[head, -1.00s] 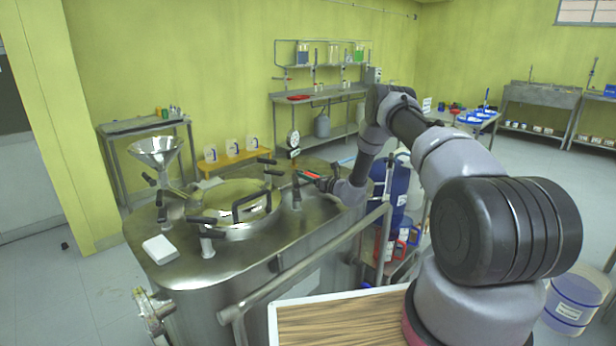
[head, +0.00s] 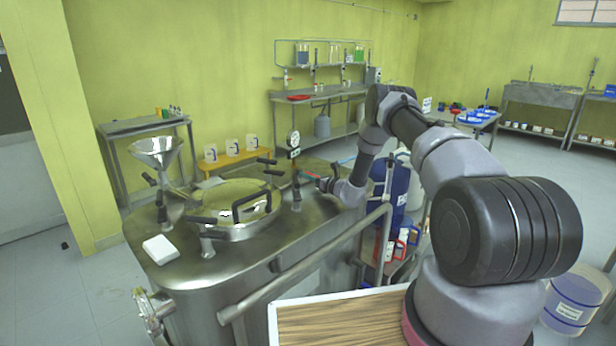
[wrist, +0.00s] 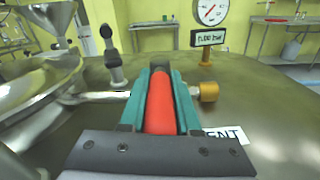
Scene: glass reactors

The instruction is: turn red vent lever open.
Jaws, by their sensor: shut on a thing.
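The red vent lever (wrist: 160,103) lies between the teal fingers of my gripper (wrist: 160,85) in the wrist view, pointing away from the camera. My gripper is shut on it. A brass fitting (wrist: 208,92) shows just right of the fingers, beside a white label (wrist: 228,134) whose visible letters read "ENT". In the head view my gripper (head: 312,177) reaches over the right part of the steel reactor lid (head: 310,215), and only a bit of red shows there. The fingers hide the lever's sides and most of its valve.
A pressure gauge (wrist: 210,12) on a post stands behind the lever. A black-handled clamp (wrist: 112,58) stands to its left, near the domed hatch (head: 240,205). A steel funnel (head: 157,152) and a white block (head: 160,249) are on the lid's left side.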

